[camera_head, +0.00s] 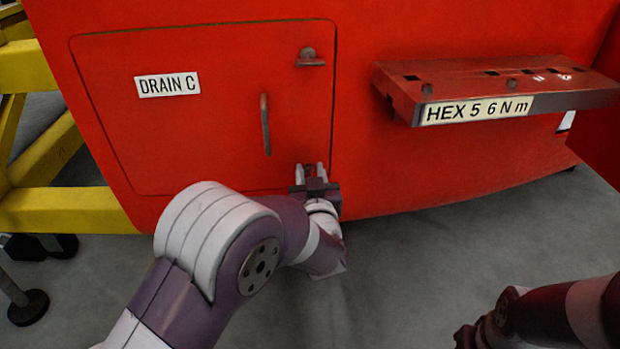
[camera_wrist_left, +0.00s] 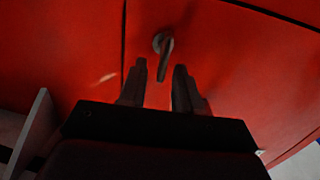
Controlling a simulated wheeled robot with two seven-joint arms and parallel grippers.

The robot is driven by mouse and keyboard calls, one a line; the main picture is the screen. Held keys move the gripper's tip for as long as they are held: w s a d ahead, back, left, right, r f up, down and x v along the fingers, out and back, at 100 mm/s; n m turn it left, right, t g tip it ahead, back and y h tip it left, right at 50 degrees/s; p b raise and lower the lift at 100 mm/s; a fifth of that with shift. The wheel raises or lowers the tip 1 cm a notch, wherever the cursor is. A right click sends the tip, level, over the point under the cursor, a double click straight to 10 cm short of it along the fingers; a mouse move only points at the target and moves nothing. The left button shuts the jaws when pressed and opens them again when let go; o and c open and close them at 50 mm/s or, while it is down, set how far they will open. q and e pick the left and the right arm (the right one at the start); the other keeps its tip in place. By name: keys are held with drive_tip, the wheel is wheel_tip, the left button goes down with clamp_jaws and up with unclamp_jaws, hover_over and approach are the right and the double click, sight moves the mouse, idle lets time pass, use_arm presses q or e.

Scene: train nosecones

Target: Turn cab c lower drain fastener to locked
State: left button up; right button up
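The red drain C door (camera_head: 200,120) has a label and a vertical handle (camera_head: 265,125). My left gripper (camera_head: 311,172) is at the door's lower right corner, around the lower drain fastener (camera_head: 309,169), which it mostly hides. In the left wrist view the fastener (camera_wrist_left: 163,45) is a round head with a short lever hanging downward in the picture. The lever's tip lies between or just ahead of the fingertips (camera_wrist_left: 160,75). The fingers are apart; I see no clear contact. The upper fastener (camera_head: 310,58) has its tab lying sideways. My right gripper (camera_head: 470,336) is dark, at the bottom right.
A red shelf (camera_head: 450,75) labelled HEX 5 6 Nm juts out to the right of the door. A yellow frame (camera_head: 60,210) stands at the left, with a black foot (camera_head: 28,307) on the floor. The grey floor (camera_head: 420,260) between my arms is clear.

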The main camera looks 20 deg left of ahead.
use_arm(q)
drive_tip(key=shift+w+a, duration=0.2)
drive_tip(key=shift+w, duration=0.3)
clamp_jaws()
drive_tip(key=shift+d+r+p, duration=0.1)
drive_tip(key=shift+r+p, duration=0.05)
drive_tip(key=shift+p, duration=0.35)
drive_tip(key=m+p, duration=0.3)
drive_tip(key=d+m+p, duration=0.1)
drive_tip(key=m+p, duration=0.2)
drive_tip(key=p, duration=0.1)
drive_tip(key=m+p, duration=0.3)
drive_tip(key=p, duration=0.1)
drive_tip(key=shift+w+d+f+m, duration=0.25)
drive_tip(key=shift+f+m, duration=0.05)
drive_tip(key=shift+w+d+f+m+p, duration=0.1)
drive_tip(key=shift+f+m+p, duration=0.2)
drive_tip(key=shift+m+p, duration=0.9)
drive_tip(key=shift+s+d+f+m+p, duration=0.1)
drive_tip(key=shift+f+m+p, duration=0.25)
drive_tip(key=shift+m+p, duration=0.85)
drive_tip(key=shift+w+d+f+m+p, duration=0.1)
drive_tip(key=shift+f+m+p, duration=0.4)
drive_tip(key=shift+m, duration=1.2)
drive_tip(key=shift+r, duration=0.15)
